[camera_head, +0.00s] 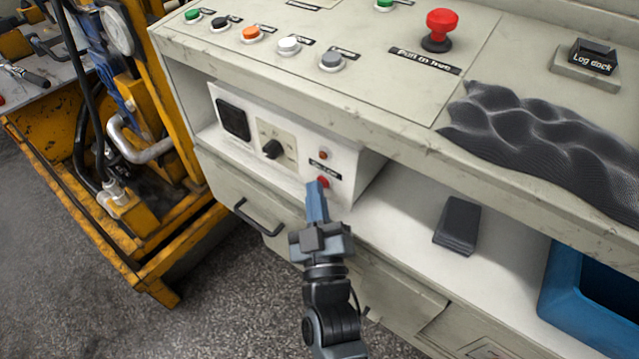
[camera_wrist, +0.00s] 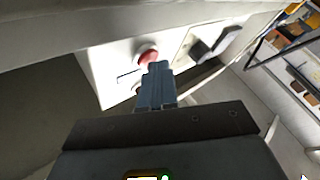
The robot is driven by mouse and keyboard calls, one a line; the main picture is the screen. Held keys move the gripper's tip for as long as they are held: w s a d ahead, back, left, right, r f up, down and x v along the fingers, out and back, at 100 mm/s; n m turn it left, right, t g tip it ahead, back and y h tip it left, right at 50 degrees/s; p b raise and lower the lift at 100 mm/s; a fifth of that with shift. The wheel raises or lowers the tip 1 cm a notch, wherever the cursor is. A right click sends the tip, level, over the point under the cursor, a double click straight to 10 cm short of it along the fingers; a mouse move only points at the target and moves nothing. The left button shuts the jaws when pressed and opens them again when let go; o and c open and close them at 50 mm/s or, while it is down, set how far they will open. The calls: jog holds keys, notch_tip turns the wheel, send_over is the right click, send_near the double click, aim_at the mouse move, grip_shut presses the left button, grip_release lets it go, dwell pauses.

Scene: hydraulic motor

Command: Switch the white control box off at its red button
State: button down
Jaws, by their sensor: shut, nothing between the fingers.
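The white control box (camera_head: 312,143) stands in the shelf of the console, under its sloped top. Its face carries a dark screen (camera_head: 233,119), a black knob (camera_head: 272,149), a small red-brown lamp (camera_head: 323,155) and a dark label above the red button (camera_head: 323,182). My gripper (camera_head: 316,186) is shut and empty, its blue-grey fingertips right at the red button. In the wrist view the red button (camera_wrist: 148,54) shows just past the fingertips (camera_wrist: 157,66), which partly cover it. I cannot tell whether they touch it or whether it is pressed in.
Above, the sloped panel (camera_head: 375,90) has several coloured buttons and a red mushroom knob (camera_head: 441,29); its edge overhangs the shelf. A dark block (camera_head: 458,225) and a blue bin (camera_head: 590,300) are to the right. A drawer handle (camera_head: 256,219) sticks out below. A yellow machine frame (camera_head: 160,135) stands left.

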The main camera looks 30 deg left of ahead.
jog(key=shift+w+r, duration=0.1)
dwell(0.3)
jog(key=shift+s+p, duration=0.4)
jog(key=shift+p, duration=0.05)
jog(key=s+p, duration=0.4)
jog(key=s, duration=0.2)
jog(key=shift+a, duration=0.25)
dwell(1.5)
